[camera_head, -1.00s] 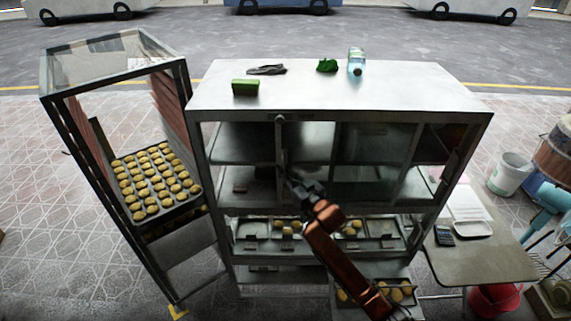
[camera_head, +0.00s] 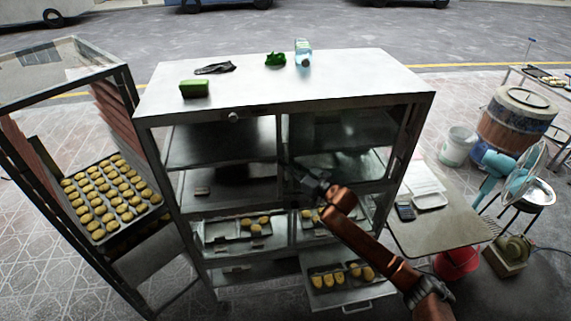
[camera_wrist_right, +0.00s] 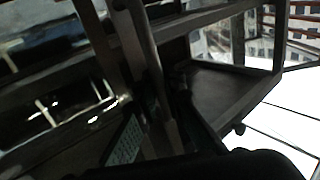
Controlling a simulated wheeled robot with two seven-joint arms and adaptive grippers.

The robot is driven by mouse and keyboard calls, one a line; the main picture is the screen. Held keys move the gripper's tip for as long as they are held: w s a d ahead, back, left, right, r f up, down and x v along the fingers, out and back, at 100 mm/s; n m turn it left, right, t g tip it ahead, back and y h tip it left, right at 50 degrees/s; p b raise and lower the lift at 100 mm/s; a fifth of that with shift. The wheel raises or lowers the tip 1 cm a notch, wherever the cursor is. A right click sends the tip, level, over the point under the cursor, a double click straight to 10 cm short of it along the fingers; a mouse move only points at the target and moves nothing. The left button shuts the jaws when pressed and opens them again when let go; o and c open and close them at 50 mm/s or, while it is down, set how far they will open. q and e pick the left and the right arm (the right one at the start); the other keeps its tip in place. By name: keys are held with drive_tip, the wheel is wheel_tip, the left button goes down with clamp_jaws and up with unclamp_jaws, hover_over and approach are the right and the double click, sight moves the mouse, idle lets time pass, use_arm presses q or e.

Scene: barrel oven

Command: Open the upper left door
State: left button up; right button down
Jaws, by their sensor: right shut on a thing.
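The metal cabinet oven (camera_head: 285,100) stands in the middle of the head view. Its upper left bay (camera_head: 222,142) is open to view, with dark shelves inside. The upper left door's upright edge and handle bar (camera_head: 283,150) are near the middle of the front. My right gripper (camera_head: 306,181) is at the lower part of this bar, shut on the handle. In the right wrist view the bar (camera_wrist_right: 148,50) runs down to the gripper fingers (camera_wrist_right: 155,135); the exact contact is dark. My left gripper is in no view.
A rack with a tray of buns (camera_head: 108,198) stands at the left. Lower trays hold buns, and one tray (camera_head: 335,275) sticks out at the front right. A side table (camera_head: 445,235) and a fan (camera_head: 528,170) are at the right.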

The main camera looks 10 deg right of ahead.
drive_tip(key=shift+d, duration=0.25)
drive_tip(key=c, duration=2)
unclamp_jaws()
drive_tip(key=shift+d, duration=0.15)
drive_tip(key=shift+a, duration=0.2)
drive_tip(key=v, duration=1.2)
drive_tip(key=shift+d, duration=0.1)
drive_tip(key=shift+f, duration=0.1)
